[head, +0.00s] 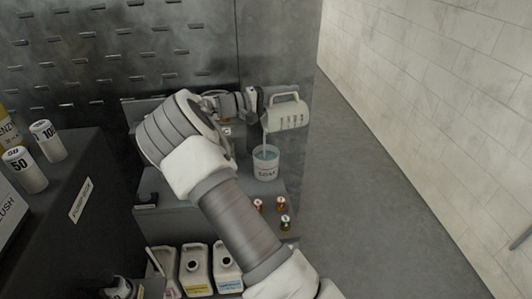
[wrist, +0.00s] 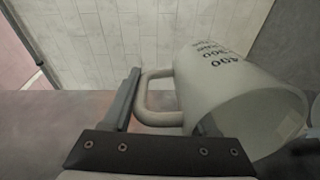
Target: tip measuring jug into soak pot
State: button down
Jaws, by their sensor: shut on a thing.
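The measuring jug (head: 287,114) is a pale cup with dark graduation marks. It is tilted mouth-down to the left, above the soak pot, and a whitish stream runs from its lip down to the pot. My gripper (head: 257,103) is shut on the jug. In the wrist view the jug (wrist: 235,95) and its handle lie by the fingers of my gripper (wrist: 165,105). The pot's identity is not clear in the wrist view.
White jugs (head: 195,268) stand lower down. A dark cabinet (head: 85,225) with white canisters (head: 50,140) is at left. Open floor (head: 380,220) lies to the right.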

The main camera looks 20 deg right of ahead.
aim_at(297, 116)
jog(key=d+f+y, duration=0.1)
jog(key=f, duration=0.1)
jog(key=d+f+y, duration=0.1)
jog(key=f, duration=0.1)
jog(key=d+f+y+p, duration=0.1)
jog(key=f, duration=0.2)
jog(key=shift+y, duration=0.3)
jog(key=shift+a, duration=0.15)
jog(key=shift+d+r+y+p, duration=0.15)
jog(key=shift+d+y+p, duration=0.3)
jog(key=shift+y+p, duration=0.2)
jog(key=shift+d+f+y+p, duration=0.75)
jog(key=shift+f+y, duration=0.2)
jog(key=shift+y, duration=0.2)
jog(key=shift+d+y+p, duration=0.1)
jog(key=shift+y+p, duration=0.3)
jog(key=shift+p, duration=0.1)
jog(key=shift+d+f+y+p, duration=0.3)
jog(key=shift+d+y+p, duration=0.15)
jog(key=shift+y+p, duration=0.7)
jog(key=d+f+y, duration=0.4)
jog(key=f+y, duration=0.3)
jog(key=f, duration=0.3)
jog(key=shift+d+f+p, duration=0.25)
jog(key=shift+f+p, duration=0.15)
jog(key=shift+p, duration=0.05)
